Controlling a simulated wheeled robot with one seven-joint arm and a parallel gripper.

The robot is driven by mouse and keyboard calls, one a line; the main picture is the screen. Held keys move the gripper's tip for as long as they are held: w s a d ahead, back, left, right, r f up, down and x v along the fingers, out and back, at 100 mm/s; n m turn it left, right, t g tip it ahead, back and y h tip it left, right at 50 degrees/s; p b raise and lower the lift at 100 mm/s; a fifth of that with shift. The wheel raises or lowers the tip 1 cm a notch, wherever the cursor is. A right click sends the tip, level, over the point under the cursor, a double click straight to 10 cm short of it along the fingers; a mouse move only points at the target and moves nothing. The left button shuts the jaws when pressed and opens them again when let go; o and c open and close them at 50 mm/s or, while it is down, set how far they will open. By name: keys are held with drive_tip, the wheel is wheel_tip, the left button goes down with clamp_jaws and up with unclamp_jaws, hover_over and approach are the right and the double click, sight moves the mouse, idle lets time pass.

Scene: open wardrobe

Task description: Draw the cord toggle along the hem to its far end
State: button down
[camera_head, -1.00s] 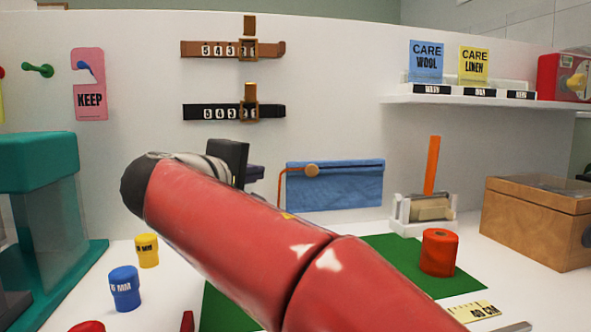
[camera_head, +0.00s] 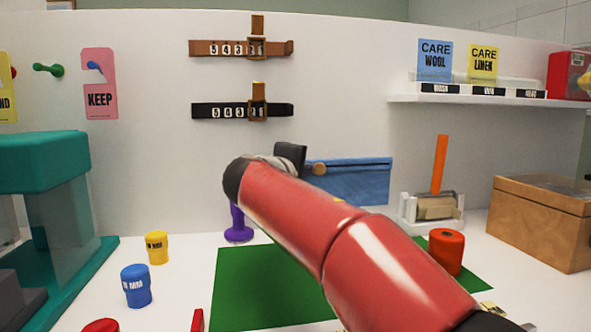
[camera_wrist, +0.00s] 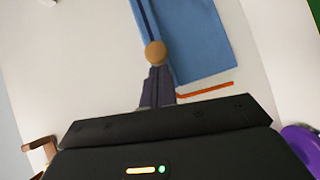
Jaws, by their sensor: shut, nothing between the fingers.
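The cord toggle (camera_head: 319,168) is a round tan bead on the top hem of the blue cloth (camera_head: 360,187), toward the cloth's left end. In the wrist view the toggle (camera_wrist: 155,52) sits on the dark hem line along the edge of the cloth (camera_wrist: 200,45). An orange cord (camera_wrist: 205,90) shows beyond the cloth's end; my arm hides it in the head view. My gripper (camera_wrist: 157,72) is shut and empty, its fingertips right at the toggle in the picture. I cannot tell whether they touch it. The fingers are mostly hidden in the head view.
A purple stand (camera_head: 238,228) is below my wrist. A green mat (camera_head: 262,285) lies on the table with an orange-red cylinder (camera_head: 446,250) at its right. A white holder (camera_head: 432,211) and wooden box (camera_head: 545,222) stand right of the cloth. Wall space above the cloth is free.

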drive_tip(key=w+d, duration=0.1)
drive_tip(key=d, duration=0.5)
drive_tip(key=w+d+b, duration=0.1)
drive_tip(key=d, duration=0.5)
drive_tip(key=w+d, duration=0.1)
drive_tip(key=d, duration=0.5)
drive_tip(key=shift+w+d+b, duration=0.3)
drive_tip(key=shift+d+b, duration=0.05)
drive_tip(key=shift+r, duration=0.1)
